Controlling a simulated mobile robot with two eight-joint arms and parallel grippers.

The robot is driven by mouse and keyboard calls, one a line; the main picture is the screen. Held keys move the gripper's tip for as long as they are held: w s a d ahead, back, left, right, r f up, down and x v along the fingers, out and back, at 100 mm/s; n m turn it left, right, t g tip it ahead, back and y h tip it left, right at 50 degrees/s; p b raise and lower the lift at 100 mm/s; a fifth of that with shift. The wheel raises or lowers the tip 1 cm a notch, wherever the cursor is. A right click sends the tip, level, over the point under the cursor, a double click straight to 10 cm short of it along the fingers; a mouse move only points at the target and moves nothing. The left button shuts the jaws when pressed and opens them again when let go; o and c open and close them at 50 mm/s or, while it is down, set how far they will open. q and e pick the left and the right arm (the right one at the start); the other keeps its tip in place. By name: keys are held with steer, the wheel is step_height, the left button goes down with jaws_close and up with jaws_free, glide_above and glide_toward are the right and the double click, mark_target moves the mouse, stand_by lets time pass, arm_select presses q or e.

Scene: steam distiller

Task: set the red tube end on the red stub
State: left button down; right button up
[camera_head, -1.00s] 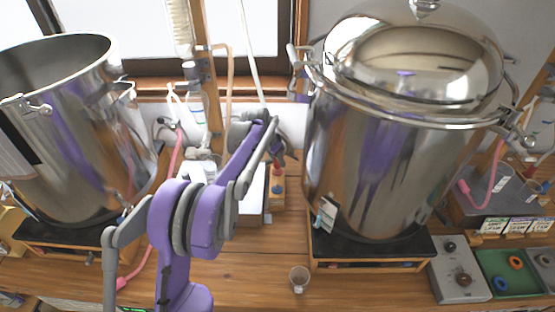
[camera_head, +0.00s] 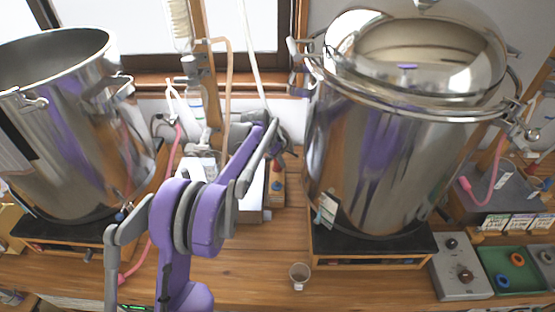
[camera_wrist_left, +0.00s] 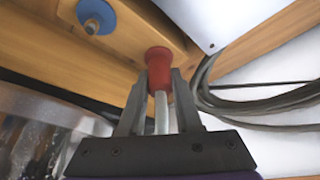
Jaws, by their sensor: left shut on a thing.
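My left gripper (camera_wrist_left: 158,88) is shut on the red tube end (camera_wrist_left: 158,60), with a finger on either side of it. A pale grey tube (camera_wrist_left: 162,112) runs from it back between the fingers. The far side of the red end meets or hides part of a wooden board (camera_wrist_left: 128,28); the red stub is not distinguishable behind it, so I cannot tell whether they touch. A blue disc with a grey stub (camera_wrist_left: 92,22) is on the same board. In the head view the small board (camera_head: 277,196) stands beyond my left forearm, and the gripper is mostly hidden. My right gripper is not visible.
A large open steel pot (camera_head: 70,130) stands at left, and a lidded one (camera_head: 380,160) at right. A small cup (camera_head: 299,272) stands at the front of the wooden table. Dark cables (camera_wrist_left: 235,105) loop right of the gripper in the wrist view.

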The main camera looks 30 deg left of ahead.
arm_select(q)
steer(key=shift+f, duration=0.2)
steer(key=c, duration=0.5)
jaws_free()
steer(key=shift+r, duration=0.1)
steer(key=shift+r+p, duration=1.9)
steer(key=shift+r, duration=1.6)
steer(key=shift+s+f, duration=0.1)
steer(key=shift+f, duration=0.05)
